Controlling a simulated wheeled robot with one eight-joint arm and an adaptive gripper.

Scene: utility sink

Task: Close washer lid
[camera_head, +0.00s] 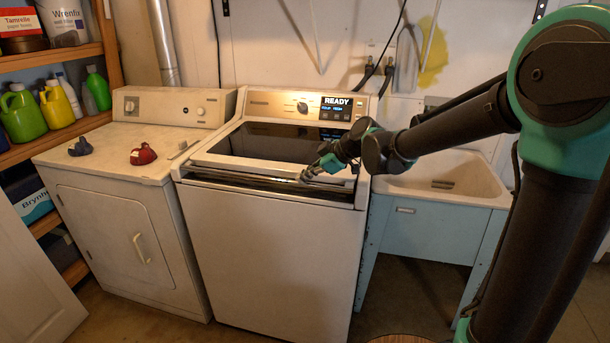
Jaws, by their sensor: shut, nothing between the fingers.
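The white top-loading washer (275,250) stands in the middle, its front facing me. Its lid (265,143), a dark glass panel in a pale frame, lies almost flat on top. A dark gap (235,180) shows below the lid's front edge, so the lid looks slightly raised at the front. My gripper (308,174) is shut and empty at the right part of that front edge. It appears at or just above the edge; I cannot tell whether it touches. My arm reaches in from the right and hides a little of the washer's right rear corner.
A utility sink (450,180) stands close on the right. Shelves with bottles (60,103) line the left wall. The washer's display (336,108) reads READY.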

